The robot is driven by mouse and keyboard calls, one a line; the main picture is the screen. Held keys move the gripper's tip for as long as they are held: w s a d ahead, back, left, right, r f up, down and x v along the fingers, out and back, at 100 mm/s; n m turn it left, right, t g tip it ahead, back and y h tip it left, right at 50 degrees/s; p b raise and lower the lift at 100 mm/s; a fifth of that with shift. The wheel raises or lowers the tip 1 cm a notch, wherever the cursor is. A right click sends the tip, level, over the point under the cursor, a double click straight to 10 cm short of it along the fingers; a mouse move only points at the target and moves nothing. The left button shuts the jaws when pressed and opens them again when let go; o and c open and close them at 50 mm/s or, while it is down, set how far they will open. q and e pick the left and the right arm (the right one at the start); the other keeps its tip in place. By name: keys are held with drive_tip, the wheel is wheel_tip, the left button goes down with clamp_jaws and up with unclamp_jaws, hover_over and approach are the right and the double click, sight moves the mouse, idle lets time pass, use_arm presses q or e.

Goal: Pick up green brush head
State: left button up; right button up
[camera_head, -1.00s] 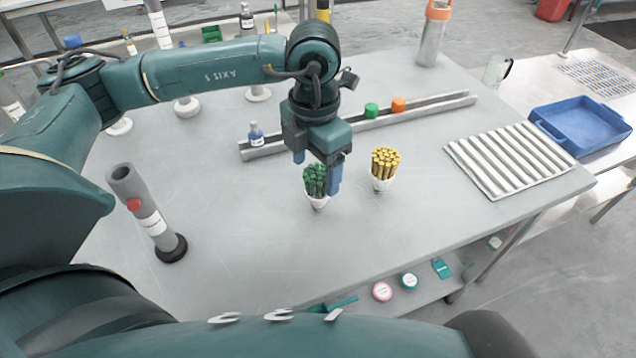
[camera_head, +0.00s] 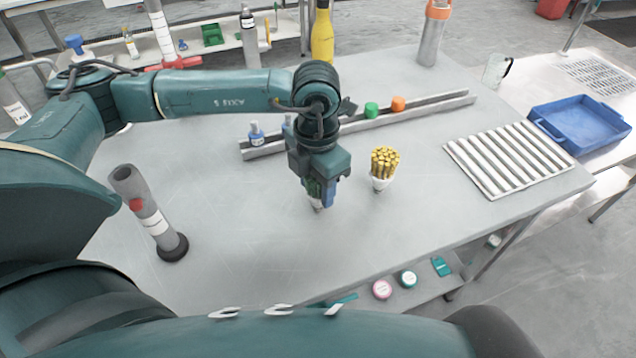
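The green brush head (camera_head: 314,188), a bundle of green bristles in a small white cone, stands on the grey table. It is mostly hidden by my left gripper (camera_head: 319,191); only a little green and the white tip show. My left gripper points down over it, with a blue finger beside its right side. The other finger is hard to see, so I cannot tell whether the fingers are closed on it. A similar yellow brush head (camera_head: 381,168) stands to the right, apart from the gripper. My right gripper is not in view.
A grey tube on a black base (camera_head: 150,215) stands at left. A ribbed rack (camera_head: 510,160) lies at right. The front table is clear.

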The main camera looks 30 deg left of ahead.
use_arm(q)
drive_tip(key=c, duration=0.4)
